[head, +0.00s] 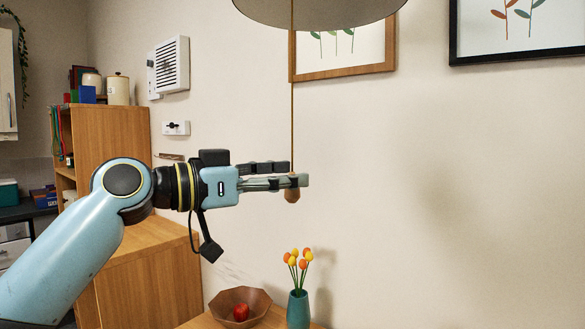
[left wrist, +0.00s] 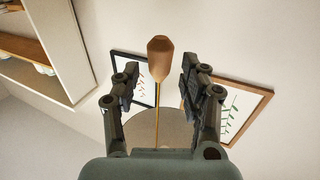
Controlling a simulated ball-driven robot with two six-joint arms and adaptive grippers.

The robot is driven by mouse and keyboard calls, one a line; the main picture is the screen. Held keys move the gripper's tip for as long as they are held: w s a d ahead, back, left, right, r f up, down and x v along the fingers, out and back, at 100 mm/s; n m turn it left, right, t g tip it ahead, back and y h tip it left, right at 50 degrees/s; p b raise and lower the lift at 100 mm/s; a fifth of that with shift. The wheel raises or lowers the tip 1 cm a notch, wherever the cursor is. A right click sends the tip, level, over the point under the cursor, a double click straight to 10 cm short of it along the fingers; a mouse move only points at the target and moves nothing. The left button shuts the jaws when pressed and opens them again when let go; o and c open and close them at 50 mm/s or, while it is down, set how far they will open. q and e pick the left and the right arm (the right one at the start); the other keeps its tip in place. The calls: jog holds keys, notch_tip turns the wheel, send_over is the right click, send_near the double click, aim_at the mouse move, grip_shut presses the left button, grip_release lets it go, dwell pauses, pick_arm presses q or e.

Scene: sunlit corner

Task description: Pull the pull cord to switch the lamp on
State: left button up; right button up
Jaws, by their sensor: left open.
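The lamp's dark shade (head: 320,12) hangs at the top of the head view. The thin pull cord (head: 292,120) drops straight from it to a wooden knob (head: 292,195). My left gripper (head: 298,176) reaches in from the left at the cord's lower end, just above the knob, and its fingers partly hide the cord. In the left wrist view the knob (left wrist: 160,58) and cord (left wrist: 157,95) show between the two open fingers, with a gap on each side. The shade (left wrist: 165,128) is behind them. My right gripper is not in view.
Below stand a teal vase (head: 298,308) with orange and yellow flowers and a brown bowl (head: 258,300) with a red apple (head: 241,312). A wooden cabinet (head: 110,145) stands at the left. Framed pictures (head: 345,72) hang on the wall. The space right of the cord is free.

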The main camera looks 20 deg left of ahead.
pick_arm(q)
jog(key=shift+x, duration=0.8)
jog(key=shift+c, duration=0.4)
grip_shut()
jog(key=shift+w+d, duration=0.15)
